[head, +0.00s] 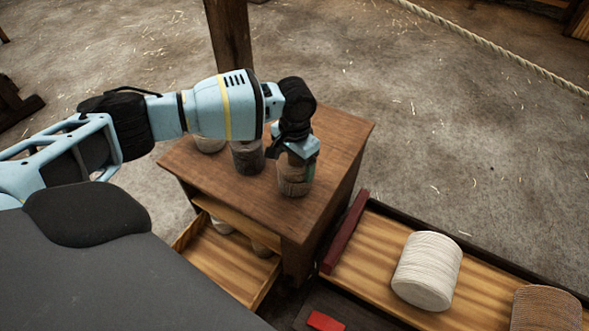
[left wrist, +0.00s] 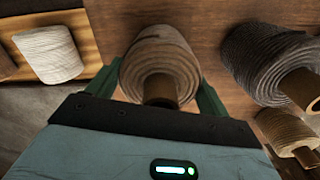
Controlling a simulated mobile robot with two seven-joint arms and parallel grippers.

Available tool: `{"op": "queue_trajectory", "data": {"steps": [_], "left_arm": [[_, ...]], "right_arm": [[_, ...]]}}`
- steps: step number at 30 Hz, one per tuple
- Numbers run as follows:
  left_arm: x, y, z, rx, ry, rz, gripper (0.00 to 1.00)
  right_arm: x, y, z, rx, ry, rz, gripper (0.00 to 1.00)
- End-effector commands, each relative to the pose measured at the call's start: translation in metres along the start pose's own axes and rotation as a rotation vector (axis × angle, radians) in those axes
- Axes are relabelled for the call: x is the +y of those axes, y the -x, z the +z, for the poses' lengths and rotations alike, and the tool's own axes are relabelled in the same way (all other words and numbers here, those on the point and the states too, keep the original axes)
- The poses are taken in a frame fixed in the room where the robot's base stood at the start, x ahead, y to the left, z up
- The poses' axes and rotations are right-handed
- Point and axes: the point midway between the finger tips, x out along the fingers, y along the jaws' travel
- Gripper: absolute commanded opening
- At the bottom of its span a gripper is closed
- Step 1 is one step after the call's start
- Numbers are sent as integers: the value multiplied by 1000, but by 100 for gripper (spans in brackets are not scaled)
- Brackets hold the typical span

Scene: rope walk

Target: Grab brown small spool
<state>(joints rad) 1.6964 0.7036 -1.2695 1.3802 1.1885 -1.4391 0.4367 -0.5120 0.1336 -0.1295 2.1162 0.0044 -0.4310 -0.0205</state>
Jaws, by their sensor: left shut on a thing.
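The brown small spool (head: 293,181) stands upright on the wooden table, near its right front part. It also shows in the left wrist view (left wrist: 158,58), with its coiled cord and core facing the camera. My left gripper (head: 299,160) reaches it from above, and its two green fingers lie on either side of the spool in the left wrist view (left wrist: 156,85). The gripper is shut on the spool. The fingertips are partly hidden in the head view. My right gripper is not in view.
A dark grey spool (head: 247,158) stands close to the left on the wooden table (head: 340,135). A lighter spool (head: 209,145) stands further left, partly hidden by my arm. A wooden tray (head: 365,262) at right holds a large white spool (head: 428,270) and a brown one (head: 545,308).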

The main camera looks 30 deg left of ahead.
Motion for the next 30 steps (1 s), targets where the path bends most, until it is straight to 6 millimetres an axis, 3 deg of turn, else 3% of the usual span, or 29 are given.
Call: {"op": "queue_trajectory", "data": {"steps": [11, 20, 30], "left_arm": [[0, 5, 0, 2, 0, 1, 48], [0, 43, -1, 6, 0, 1, 48], [32, 45, 65, 2, -4, 1, 48]], "right_arm": [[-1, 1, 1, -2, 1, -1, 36], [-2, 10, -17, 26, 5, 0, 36], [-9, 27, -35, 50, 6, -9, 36]]}}
